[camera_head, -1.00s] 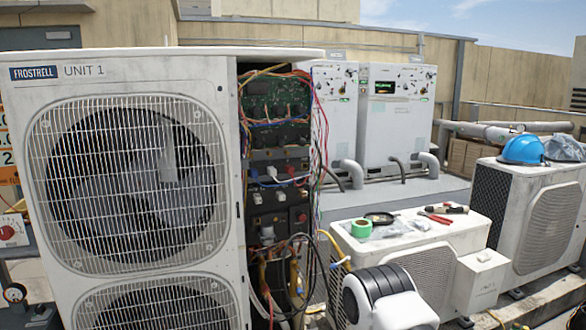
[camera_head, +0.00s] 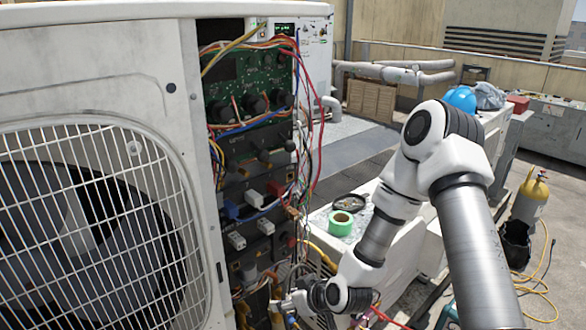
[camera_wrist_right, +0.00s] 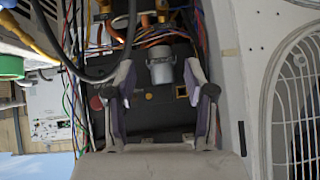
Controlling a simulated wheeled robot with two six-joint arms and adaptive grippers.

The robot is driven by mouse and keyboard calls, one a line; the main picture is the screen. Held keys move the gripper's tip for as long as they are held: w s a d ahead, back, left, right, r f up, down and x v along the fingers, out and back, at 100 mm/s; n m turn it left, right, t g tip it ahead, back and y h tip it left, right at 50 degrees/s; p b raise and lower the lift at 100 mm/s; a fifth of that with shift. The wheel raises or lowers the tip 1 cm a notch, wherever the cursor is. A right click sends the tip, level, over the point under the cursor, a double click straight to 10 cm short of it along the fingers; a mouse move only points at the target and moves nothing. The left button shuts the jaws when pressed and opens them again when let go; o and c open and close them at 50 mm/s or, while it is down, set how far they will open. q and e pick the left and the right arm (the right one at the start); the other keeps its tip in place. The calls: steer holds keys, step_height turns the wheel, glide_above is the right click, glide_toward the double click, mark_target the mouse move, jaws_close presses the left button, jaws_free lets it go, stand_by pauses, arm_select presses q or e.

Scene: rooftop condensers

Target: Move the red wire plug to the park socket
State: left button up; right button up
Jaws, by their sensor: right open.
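My right gripper (camera_head: 283,302) is in front of the lower part of the open wiring bay of the condenser unit. In the right wrist view, its two fingers (camera_wrist_right: 163,92) are spread apart with nothing held. A grey cylindrical connector (camera_wrist_right: 160,70) shows between and beyond the fingers, on the dark panel. Red wires (camera_head: 318,150) hang down the right side of the bay. A small red plug-like part (camera_head: 275,188) and pale plugs (camera_head: 236,240) sit on the dark modules. I cannot tell which is the red wire plug or the park socket. My left gripper is not in view.
The large fan unit (camera_head: 90,90) fills the left. Loose wires and hoses crowd the bay around my right gripper. Green tape (camera_head: 341,222) lies on the low unit behind my arm. A yellow cylinder (camera_head: 530,195) stands on the right.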

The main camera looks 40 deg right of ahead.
mark_target(282, 188)
steer(key=w+d+r+t+p, duration=0.2)
steer(key=w+d+r+t, duration=0.15)
steer(key=r, duration=0.75)
steer(key=w+d+r+t+p, duration=0.2)
steer(key=d+r+t, duration=0.15)
steer(key=r, duration=0.85)
steer(key=shift+g, duration=0.3)
steer(key=x, duration=0.7)
steer(key=shift+w+d, duration=0.25)
steer(key=shift+w, duration=0.15)
steer(key=shift+w+f, duration=0.1)
steer(key=shift+w, duration=0.3)
steer(key=shift+s, duration=0.1)
steer(key=shift+c, duration=0.7)
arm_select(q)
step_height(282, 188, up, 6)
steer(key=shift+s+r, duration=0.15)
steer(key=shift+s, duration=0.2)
arm_select(e)
jaws_close()
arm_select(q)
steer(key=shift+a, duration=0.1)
